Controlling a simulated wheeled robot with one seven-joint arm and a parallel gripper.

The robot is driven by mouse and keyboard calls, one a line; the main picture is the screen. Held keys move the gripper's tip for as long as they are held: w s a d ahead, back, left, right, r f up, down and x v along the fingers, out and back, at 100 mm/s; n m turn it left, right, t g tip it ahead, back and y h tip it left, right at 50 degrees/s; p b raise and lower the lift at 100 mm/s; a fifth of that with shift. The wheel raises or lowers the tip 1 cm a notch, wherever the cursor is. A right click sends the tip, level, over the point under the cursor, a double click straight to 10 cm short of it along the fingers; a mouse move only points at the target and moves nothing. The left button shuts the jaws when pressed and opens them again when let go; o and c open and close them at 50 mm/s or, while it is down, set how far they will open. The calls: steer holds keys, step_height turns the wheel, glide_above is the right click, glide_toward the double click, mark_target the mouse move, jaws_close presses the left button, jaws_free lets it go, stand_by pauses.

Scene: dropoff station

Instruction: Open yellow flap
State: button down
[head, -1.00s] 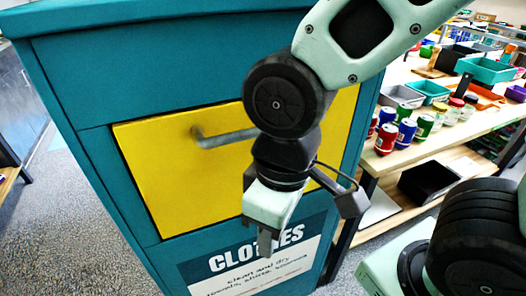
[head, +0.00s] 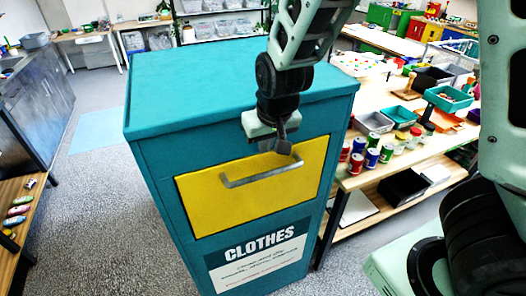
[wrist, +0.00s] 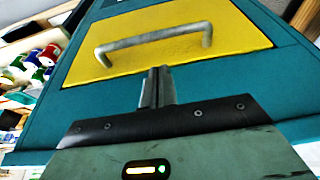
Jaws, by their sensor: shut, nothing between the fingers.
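The yellow flap (head: 212,206) sits flush in the front of a teal clothes bin (head: 160,170) and looks shut. A grey bar handle (head: 258,177) runs across its upper part. My gripper (head: 284,149) is shut and empty, above the handle's right part near the bin's top front edge. In the wrist view the fingertips (wrist: 160,72) are together and point toward the handle (wrist: 155,38), apart from it in the picture. The flap (wrist: 225,28) lies beyond them there. My wrist hides part of the bin's top edge.
A wooden table (head: 400,165) with cans, jars and small bins stands close to the bin's right side. A black box (head: 402,186) lies on its lower shelf. A low wooden shelf (head: 18,237) stands at the left. Grey floor (head: 110,210) is free left of the bin.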

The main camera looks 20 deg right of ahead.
mark_target(261, 163)
steer(key=x, duration=0.5)
steer(key=b+x, duration=0.1)
steer(key=x, duration=0.4)
steer(key=shift+w+d+r, duration=0.15)
steer(key=shift+w, duration=0.05)
steer(key=shift+s, duration=0.1)
